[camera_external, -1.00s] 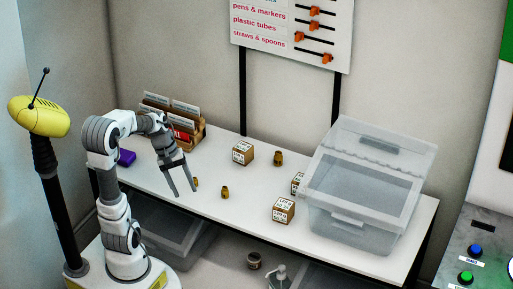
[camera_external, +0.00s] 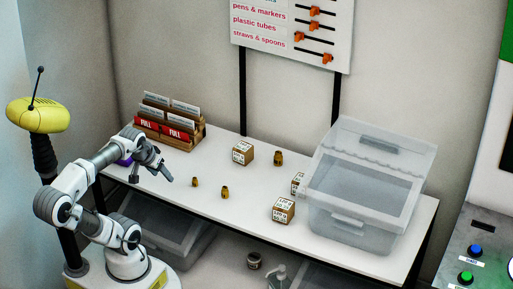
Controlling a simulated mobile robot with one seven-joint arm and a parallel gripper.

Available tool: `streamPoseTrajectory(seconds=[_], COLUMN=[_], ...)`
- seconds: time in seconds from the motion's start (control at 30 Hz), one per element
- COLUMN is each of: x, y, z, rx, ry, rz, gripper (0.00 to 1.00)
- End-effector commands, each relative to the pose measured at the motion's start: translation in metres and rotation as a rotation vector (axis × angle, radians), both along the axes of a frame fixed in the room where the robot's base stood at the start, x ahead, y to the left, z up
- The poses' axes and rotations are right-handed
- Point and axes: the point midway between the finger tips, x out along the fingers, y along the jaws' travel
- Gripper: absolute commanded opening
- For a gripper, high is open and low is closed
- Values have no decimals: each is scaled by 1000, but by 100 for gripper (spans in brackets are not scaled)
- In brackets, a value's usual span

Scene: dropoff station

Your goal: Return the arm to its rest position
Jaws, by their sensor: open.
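My arm (camera_external: 95,175) rises from its base at the lower left and bends over the left end of the white table (camera_external: 250,205). My gripper (camera_external: 152,180) is open and empty, its two fingers spread apart. It is near the table's left front part, left of the small brown items and in front of the card holder. Its exact height above the table is hard to tell.
A wooden holder with red FULL cards (camera_external: 172,138) stands behind the gripper. A purple object (camera_external: 124,162) is partly hidden by my arm. Small brown items (camera_external: 225,192), boxes (camera_external: 283,210) and a clear bin (camera_external: 350,215) stand to the right. Another bin (camera_external: 165,230) is below.

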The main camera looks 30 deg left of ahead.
Motion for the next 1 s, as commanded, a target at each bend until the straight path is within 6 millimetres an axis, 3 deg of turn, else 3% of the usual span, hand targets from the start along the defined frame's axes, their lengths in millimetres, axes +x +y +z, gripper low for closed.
streamPoseTrajectory(seconds=[0.27,0.5,0.63,0.77,1.0], x=[0,0,0,0,0], y=[0,0,0,0,0], z=[41,105,132,142,140], rx=[0,0,-1,-1,-1], ry=[1,1,1,1,1], rz=[1,1,2,2,2], gripper=[60,60,60,60,60])
